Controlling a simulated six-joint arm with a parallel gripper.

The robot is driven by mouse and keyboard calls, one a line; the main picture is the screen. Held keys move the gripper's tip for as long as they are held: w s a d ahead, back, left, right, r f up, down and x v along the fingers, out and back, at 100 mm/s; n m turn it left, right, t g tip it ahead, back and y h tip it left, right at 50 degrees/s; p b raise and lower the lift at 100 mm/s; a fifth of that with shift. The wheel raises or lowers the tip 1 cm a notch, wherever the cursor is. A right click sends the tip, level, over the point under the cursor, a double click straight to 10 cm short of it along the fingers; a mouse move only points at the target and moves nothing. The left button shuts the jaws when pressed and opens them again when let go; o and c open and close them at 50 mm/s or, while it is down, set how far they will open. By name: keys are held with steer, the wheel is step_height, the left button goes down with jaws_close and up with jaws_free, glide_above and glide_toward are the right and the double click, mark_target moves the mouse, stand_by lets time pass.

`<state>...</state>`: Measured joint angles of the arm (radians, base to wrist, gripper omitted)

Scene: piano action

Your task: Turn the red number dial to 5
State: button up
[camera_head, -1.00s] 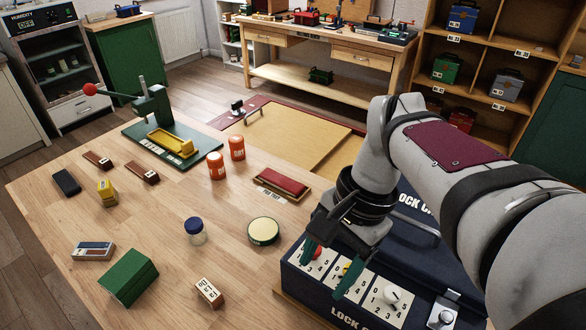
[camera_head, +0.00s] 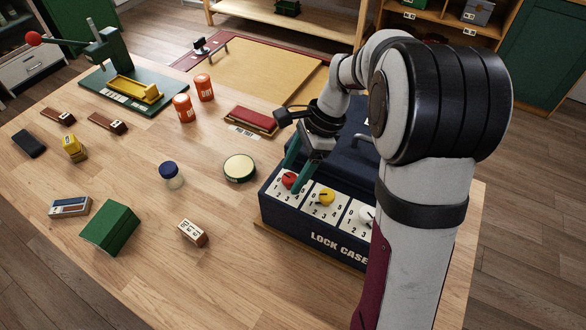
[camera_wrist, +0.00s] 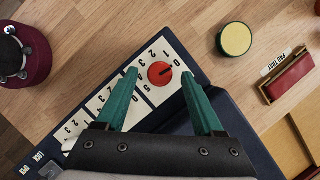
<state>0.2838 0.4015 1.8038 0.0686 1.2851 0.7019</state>
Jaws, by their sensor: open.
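The red number dial (camera_head: 289,180) is at the left end of the lock case's sloping front panel. In the wrist view the red dial (camera_wrist: 160,73) shows a black pointer toward the upper right, seemingly at the 0. My gripper (camera_head: 299,166) is open above the panel, its green fingers pointing down. In the wrist view the fingertips appear on either side of the dial with gaps between. I cannot tell whether they are level with it. The dark blue lock case (camera_head: 280,206) stands at the table's right.
A yellow dial (camera_head: 326,197) and a white dial (camera_head: 367,215) sit beside the red one.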

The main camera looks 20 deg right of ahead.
steer(key=shift+a+f, duration=0.15)
steer(key=shift+f, duration=0.15)
steer(key=shift+c, duration=0.2)
jaws_close()
